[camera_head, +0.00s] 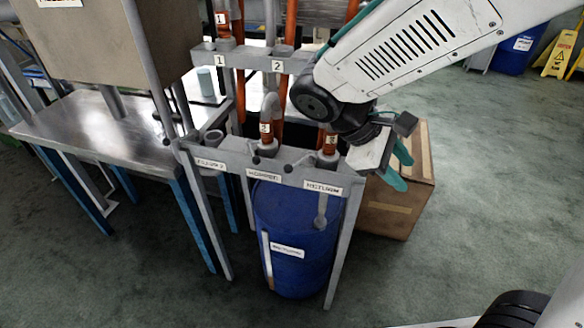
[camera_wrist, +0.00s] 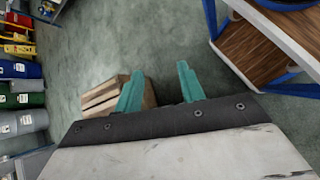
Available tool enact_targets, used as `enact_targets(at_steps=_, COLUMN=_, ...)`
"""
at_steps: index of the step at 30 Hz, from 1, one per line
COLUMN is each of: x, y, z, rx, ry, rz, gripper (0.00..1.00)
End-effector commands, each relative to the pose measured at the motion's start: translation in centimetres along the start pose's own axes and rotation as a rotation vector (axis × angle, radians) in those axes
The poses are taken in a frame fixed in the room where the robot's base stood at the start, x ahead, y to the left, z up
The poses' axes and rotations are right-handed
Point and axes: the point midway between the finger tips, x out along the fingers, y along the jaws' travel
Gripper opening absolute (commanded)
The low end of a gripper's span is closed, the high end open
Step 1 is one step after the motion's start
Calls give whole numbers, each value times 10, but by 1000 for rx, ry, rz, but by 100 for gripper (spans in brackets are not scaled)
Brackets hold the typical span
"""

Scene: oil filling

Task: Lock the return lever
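The metal rack has a front rail with a plate labelled RETURN (camera_head: 323,188) at its right end. An orange pipe (camera_head: 330,140) marked with a number tag stands at the rail there. A small black knob (camera_head: 288,168) shows on the rail left of the plate; I cannot tell which lever it belongs to. No return lever can be made out clearly; my wrist covers part of the rail's right end. My gripper (camera_head: 398,166) is right of the rail, apart from it, teal fingers pointing right and down. In the wrist view, its fingers (camera_wrist: 160,86) are apart with nothing between them.
A blue drum (camera_head: 290,245) stands under the rack. A cardboard box (camera_head: 402,205) stands on the floor below and behind my gripper. A metal table (camera_head: 90,125) is at the left. A yellow floor sign (camera_head: 560,55) is far right. The floor at right is mostly clear.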

Motion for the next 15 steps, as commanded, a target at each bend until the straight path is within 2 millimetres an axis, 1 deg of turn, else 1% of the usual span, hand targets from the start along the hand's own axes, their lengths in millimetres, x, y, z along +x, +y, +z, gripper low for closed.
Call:
enact_targets(at_steps=1, x=-3, y=-2, z=-19, rx=-72, ry=-39, rz=57, gripper=39)
enact_targets(at_steps=5, x=-13, y=-5, z=-62, rx=-238, ry=-132, rz=216, gripper=39)
enact_targets(at_steps=6, x=-16, y=-8, z=-77, rx=-288, ry=-161, rz=267, gripper=39)
enact_targets(at_steps=8, x=-22, y=-13, z=-99, rx=-361, ry=-200, rz=345, gripper=39)
enact_targets(at_steps=9, x=-25, y=-18, z=-114, rx=-409, ry=-228, rz=399, gripper=39)
enact_targets(at_steps=11, x=-30, y=-27, z=-137, rx=-479, ry=-267, rz=479, gripper=39)
enact_targets(at_steps=12, x=-33, y=-34, z=-152, rx=-525, ry=-294, rz=535, gripper=39)
enact_targets(at_steps=15, x=-39, y=-55, z=-188, rx=-630, ry=-354, rz=669, gripper=39)
